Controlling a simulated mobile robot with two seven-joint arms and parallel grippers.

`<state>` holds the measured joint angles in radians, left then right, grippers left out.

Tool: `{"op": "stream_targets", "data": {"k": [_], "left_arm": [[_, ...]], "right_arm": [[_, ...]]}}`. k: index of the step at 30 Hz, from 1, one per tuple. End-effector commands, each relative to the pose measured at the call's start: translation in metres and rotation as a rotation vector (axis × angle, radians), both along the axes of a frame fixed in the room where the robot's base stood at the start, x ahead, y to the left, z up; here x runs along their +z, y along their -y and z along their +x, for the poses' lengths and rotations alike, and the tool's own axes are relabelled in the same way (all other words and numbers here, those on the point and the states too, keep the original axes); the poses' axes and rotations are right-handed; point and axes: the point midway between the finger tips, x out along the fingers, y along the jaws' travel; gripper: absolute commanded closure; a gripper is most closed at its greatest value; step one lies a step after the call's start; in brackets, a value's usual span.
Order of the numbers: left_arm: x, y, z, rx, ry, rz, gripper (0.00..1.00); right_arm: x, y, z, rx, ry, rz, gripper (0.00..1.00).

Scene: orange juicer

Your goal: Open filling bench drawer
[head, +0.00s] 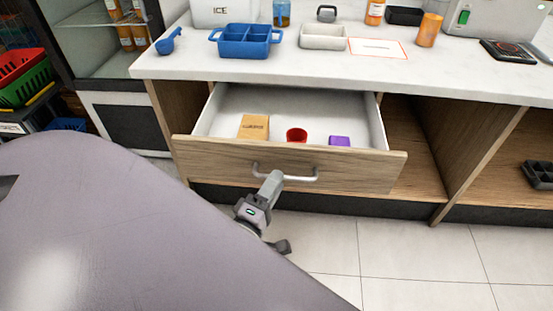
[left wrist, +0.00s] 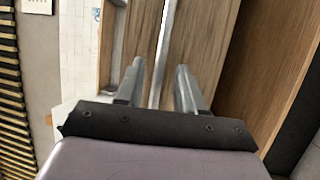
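The filling bench drawer (head: 352,172) is pulled out from under the white counter, with its inside in view. Its metal handle (head: 300,178) is on the wooden front; a thin grey bar that looks like this handle also shows in the left wrist view (left wrist: 162,45). My left gripper (head: 272,180) is at the left part of the handle. In the left wrist view, its two fingers (left wrist: 160,68) are apart, with the bar between them and gaps on both sides. Contact with the bar cannot be made out. My right gripper is not in view.
The drawer holds a brown box (head: 254,127), a red cup (head: 297,135) and a purple block (head: 339,141). Blue (head: 245,42) and white (head: 323,37) trays stand on the counter. An open wooden shelf is on the right. The tiled floor (head: 400,250) in front is clear.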

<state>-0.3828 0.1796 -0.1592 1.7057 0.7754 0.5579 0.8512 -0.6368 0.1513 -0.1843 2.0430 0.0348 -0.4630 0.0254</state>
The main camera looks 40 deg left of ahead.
Motion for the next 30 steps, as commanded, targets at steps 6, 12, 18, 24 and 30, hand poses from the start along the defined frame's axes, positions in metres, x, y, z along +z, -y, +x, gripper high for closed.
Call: {"op": "stream_targets", "data": {"k": [6, 12, 18, 24, 30], "left_arm": [[-0.007, 0.006, -0.034, -0.003, -0.003, 0.001, 0.63], [-0.010, 0.009, -0.053, -0.002, -0.001, 0.001, 0.63], [-0.010, 0.009, -0.057, -0.001, 0.000, 0.000, 0.63], [-0.010, 0.009, -0.056, -0.001, 0.000, 0.000, 0.63], [-0.010, 0.009, -0.056, -0.001, 0.000, 0.000, 0.63]], "right_arm": [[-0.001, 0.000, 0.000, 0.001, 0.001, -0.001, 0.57], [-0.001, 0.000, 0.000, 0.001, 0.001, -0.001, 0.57], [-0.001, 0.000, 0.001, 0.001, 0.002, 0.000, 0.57], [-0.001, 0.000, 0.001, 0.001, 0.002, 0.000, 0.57], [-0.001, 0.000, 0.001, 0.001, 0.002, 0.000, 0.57]]}}
